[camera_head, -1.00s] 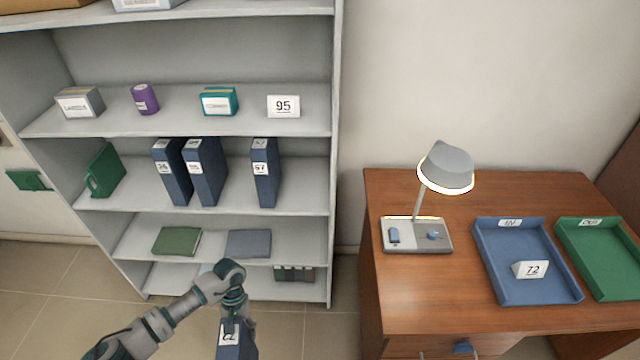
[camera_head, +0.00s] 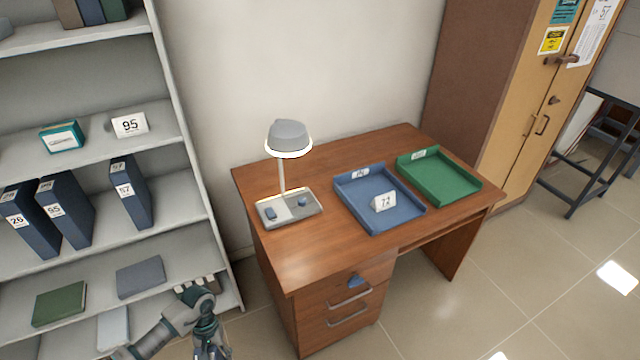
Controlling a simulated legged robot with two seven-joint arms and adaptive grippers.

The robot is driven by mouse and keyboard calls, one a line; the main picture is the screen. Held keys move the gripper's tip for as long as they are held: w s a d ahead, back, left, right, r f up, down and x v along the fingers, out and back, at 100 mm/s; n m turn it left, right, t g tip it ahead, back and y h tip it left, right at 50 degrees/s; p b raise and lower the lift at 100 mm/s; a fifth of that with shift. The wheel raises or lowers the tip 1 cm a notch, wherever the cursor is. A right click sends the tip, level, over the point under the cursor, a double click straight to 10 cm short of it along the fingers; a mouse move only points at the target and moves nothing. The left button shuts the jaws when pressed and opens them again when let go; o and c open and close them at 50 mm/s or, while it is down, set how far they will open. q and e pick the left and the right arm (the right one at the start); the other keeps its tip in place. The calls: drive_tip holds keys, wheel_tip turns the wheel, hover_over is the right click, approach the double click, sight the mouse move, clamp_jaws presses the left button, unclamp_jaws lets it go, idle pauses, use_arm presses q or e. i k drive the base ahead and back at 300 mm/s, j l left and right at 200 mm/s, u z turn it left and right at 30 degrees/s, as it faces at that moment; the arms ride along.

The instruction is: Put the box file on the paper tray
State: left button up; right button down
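My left gripper (camera_head: 210,347) is at the bottom edge, in front of the shelf's lower right corner, its fingertips cut off. A second ago it was shut on a dark blue box file with a white label, hanging below it. The file is now below the picture and hidden. Two paper trays lie on the desk, to the right of and farther than the gripper. The blue tray (camera_head: 402,220) holds a white tent card (camera_head: 384,201) reading 72. The green tray (camera_head: 440,180) beside it is empty. My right gripper is not in view.
The wooden desk (camera_head: 310,250) has a lamp (camera_head: 289,138) at its left and drawers below. A grey shelf (camera_head: 195,188) at left holds several blue box files (camera_head: 130,193). Bare desk top lies in front of the trays.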

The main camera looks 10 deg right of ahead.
sight(438, 178)
drive_tip(key=i+l+z, duration=0.15)
drive_tip(key=l, duration=0.2)
drive_tip(key=l+z, duration=0.2)
drive_tip(key=l, duration=0.15)
drive_tip(key=i+l+z, duration=0.3)
drive_tip(key=l, duration=0.25)
drive_tip(key=i+l, duration=0.25)
drive_tip(key=l, duration=0.15)
drive_tip(key=i+l, duration=0.2)
drive_tip(key=l, duration=0.25)
drive_tip(key=i+l, duration=0.25)
drive_tip(key=l, duration=0.15)
drive_tip(key=i+l, duration=0.2)
drive_tip(key=l, duration=0.25)
drive_tip(key=i+l, duration=0.25)
drive_tip(key=l, duration=0.15)
